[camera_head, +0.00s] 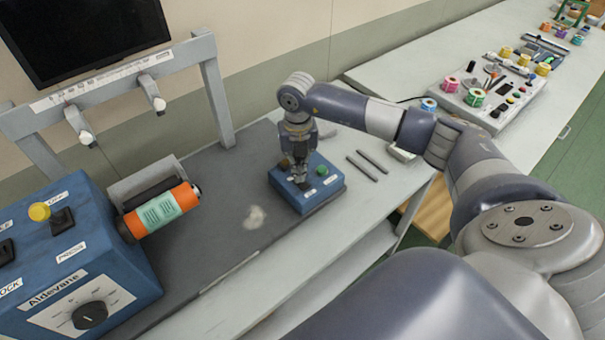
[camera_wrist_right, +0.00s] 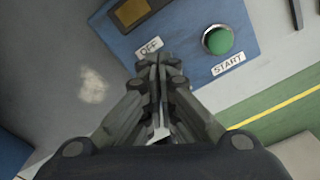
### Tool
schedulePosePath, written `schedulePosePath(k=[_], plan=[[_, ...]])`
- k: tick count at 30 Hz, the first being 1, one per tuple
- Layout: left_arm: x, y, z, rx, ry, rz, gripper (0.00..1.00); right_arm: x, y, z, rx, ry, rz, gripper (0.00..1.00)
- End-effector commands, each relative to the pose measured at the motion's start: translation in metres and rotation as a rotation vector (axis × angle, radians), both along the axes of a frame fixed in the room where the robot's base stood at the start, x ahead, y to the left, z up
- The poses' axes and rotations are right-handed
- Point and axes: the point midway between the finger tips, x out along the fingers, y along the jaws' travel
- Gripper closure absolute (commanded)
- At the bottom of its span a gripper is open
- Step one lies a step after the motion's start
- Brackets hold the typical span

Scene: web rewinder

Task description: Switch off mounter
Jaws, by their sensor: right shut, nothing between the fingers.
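A small blue control box (camera_head: 312,197) sits on the dark mat of the bench. In the right wrist view the box (camera_wrist_right: 185,28) carries a green button (camera_wrist_right: 217,40) labelled START, an OFF label (camera_wrist_right: 149,47) and a dark switch with an amber face (camera_wrist_right: 133,12) at the top edge. My right gripper (camera_head: 300,178) points down over the box, its fingers closed together and empty. In the wrist view its fingertips (camera_wrist_right: 158,62) lie just below the OFF label; I cannot tell whether they touch the box. My left gripper is not in view.
A larger blue machine (camera_head: 105,265) with a knob and an orange roll (camera_head: 160,211) stands at left. Two grey bars (camera_head: 367,165) lie right of the box. A second bench (camera_head: 420,65) with a spool-topped panel (camera_head: 488,95) is at back right. The mat between machine and box is mostly clear.

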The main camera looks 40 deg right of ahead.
Motion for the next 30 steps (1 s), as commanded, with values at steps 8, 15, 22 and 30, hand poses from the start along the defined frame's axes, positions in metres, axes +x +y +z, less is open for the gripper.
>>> schedulePosePath(k=[8,15,22,30], plan=[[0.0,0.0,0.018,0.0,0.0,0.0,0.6,0.001,0.0,0.026,-0.001,-0.002,-0.001,1.0],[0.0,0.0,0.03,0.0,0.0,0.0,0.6,0.001,0.0,0.045,0.0,-0.002,-0.001,1.0],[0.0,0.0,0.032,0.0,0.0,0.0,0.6,0.0,0.0,0.049,0.0,-0.001,-0.001,1.0],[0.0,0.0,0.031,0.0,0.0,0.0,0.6,0.0,0.0,0.049,0.0,-0.001,-0.001,1.0]])
